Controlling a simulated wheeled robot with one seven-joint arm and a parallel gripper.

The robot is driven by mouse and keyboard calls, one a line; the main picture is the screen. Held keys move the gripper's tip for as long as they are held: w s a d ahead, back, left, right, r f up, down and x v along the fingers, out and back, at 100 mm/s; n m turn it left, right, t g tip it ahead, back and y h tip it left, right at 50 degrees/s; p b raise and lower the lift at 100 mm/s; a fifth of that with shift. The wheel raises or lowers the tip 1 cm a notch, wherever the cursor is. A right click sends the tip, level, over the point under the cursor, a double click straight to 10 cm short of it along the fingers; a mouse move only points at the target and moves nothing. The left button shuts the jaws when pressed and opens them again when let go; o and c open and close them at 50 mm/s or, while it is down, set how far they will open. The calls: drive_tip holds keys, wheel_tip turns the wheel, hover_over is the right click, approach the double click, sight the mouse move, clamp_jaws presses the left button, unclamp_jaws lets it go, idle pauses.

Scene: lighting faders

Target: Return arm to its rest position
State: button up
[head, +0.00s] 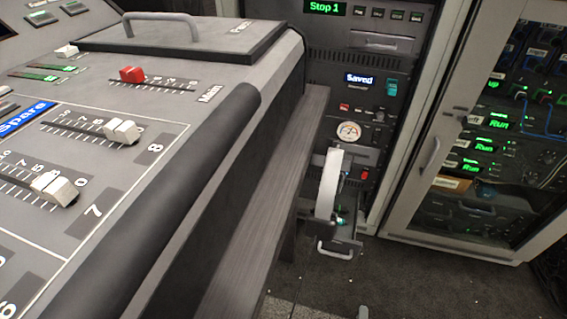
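My gripper is not in view, and no part of my arm shows clearly. The lighting desk (225,78) fills the left side. Its red Main fader (132,74) sits at the left end of its slot. White fader 8 (122,131) and white fader 7 (55,188) sit at the right ends of their slots. A blue label (24,118) reads "Spare".
A dark padded edge (170,185) borders the desk. Behind stands a rack (400,75) showing "Stop 1" and "Saved". A white curved piece (329,185) sticks out before it, above a handle (335,254). A glass-doored cabinet (416,185) stands right. Open floor (420,285) lies in front.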

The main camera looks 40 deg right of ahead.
drive_tip(key=w+a+r+n+t+y+p, duration=0.15)
drive_tip(key=r+n+p, duration=0.35)
drive_tip(key=r, duration=0.5)
drive_tip(key=w+a+r+n+t+y+p, duration=0.1)
drive_tip(key=a+r+n+t+p, duration=0.15)
drive_tip(key=r+n, duration=0.55)
drive_tip(key=s+a+r+n+y+p, duration=0.3)
drive_tip(key=r+p, duration=0.6)
drive_tip(key=r, duration=0.8)
drive_tip(key=s+a+r+n+t+y+p, duration=0.1)
drive_tip(key=r+n+p, duration=0.6)
drive_tip(key=r, duration=1)
drive_tip(key=s+a+r+n+y+p, duration=0.4)
drive_tip(key=r+p, duration=0.8)
drive_tip(key=r, duration=0.5)
drive_tip(key=a+y, duration=0.1)
drive_tip(key=a, duration=0.1)
drive_tip(key=shift+s+a+r+n+y, duration=0.35)
drive_tip(key=shift+n, duration=0.05)
